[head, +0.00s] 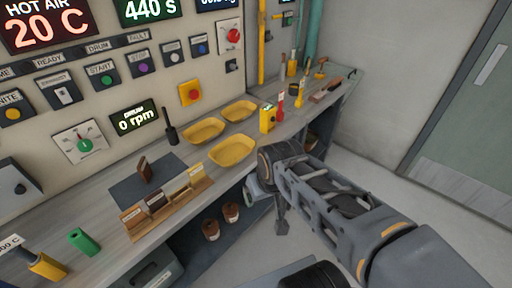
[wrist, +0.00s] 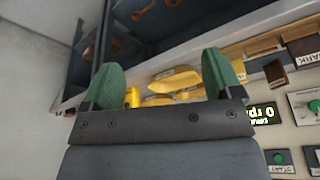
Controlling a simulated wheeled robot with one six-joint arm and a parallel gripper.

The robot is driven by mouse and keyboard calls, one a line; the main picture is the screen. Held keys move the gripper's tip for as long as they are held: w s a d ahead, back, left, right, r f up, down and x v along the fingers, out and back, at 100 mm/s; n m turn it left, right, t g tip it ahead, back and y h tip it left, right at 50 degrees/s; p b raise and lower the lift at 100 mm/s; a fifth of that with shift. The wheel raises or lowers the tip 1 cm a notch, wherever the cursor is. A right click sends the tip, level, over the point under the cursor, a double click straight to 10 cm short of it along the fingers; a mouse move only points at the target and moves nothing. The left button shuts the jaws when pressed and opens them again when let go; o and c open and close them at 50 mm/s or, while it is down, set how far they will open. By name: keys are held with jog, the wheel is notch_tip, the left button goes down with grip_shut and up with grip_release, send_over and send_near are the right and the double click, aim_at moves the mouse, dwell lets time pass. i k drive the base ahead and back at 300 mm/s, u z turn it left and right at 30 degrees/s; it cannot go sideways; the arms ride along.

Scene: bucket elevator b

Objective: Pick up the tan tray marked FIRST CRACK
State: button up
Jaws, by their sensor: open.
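Three shallow yellow-tan trays lie on the counter in the head view: a left one (head: 203,131), a far one (head: 239,110) and a near one (head: 232,151). No FIRST CRACK lettering is readable, so I cannot tell which is the marked one. Yellow trays (wrist: 176,79) also show in the wrist view, beyond my gripper (wrist: 163,68). Its two green fingers are wide apart with nothing between them. In the head view my arm reaches in front of the counter, right of the near tray, and the fingers cannot be made out.
A wooden rack (head: 168,207) with several coloured cards stands left of the trays. Jars (head: 231,212) sit on a shelf below. The control panel rises behind; open floor lies right.

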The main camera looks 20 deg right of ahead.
aim_at(228, 154)
jog(key=u, duration=0.05)
jog(key=k, duration=0.5)
jog(key=u, duration=1.85)
jog(key=i, duration=1.1)
jog(key=z, duration=1.95)
